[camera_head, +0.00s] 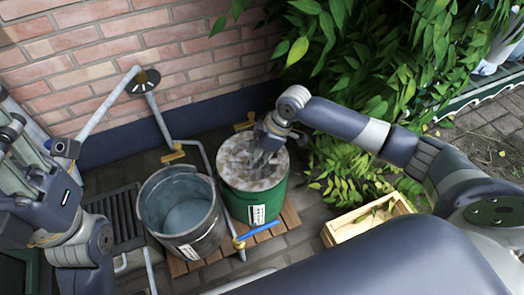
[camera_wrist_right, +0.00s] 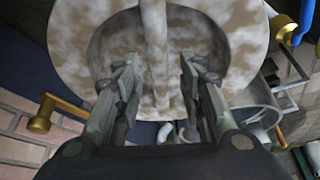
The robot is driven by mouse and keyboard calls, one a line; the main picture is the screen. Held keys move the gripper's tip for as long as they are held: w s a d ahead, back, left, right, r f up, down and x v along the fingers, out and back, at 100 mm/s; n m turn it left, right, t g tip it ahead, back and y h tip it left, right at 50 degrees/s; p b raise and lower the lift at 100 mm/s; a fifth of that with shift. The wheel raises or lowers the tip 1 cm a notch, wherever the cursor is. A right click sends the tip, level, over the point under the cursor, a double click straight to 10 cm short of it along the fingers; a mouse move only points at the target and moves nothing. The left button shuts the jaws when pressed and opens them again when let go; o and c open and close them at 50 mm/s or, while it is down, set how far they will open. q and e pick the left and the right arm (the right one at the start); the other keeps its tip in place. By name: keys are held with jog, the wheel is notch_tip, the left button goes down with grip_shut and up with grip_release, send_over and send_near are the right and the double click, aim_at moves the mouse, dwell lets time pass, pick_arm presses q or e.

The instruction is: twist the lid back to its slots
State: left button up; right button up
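The lid (camera_head: 236,150) is a round, mottled brown and white disc on top of the green churn (camera_head: 238,207). In the right wrist view the lid (camera_wrist_right: 82,50) has a recessed middle crossed by a raised handle bar (camera_wrist_right: 157,45). My right gripper (camera_head: 262,158) points down over the lid. In the right wrist view its two fingers (camera_wrist_right: 158,88) are apart, one on each side of the bar, with gaps visible. The lid's slots cannot be made out. My left gripper (camera_head: 32,160) is at the left edge, away from the churn; its fingers are unclear.
A grey bucket (camera_head: 182,243) stands left of the churn on a wooden pallet (camera_head: 291,217). Brass valves (camera_head: 173,156) and pipes (camera_head: 157,115) lie close behind, against a brick wall (camera_head: 100,50). Leafy branches (camera_head: 350,60) and a wooden crate (camera_head: 366,222) are to the right.

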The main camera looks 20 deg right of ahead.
jog(key=shift+b+x, duration=0.55)
jog(key=shift+x, duration=0.9)
grip_shut()
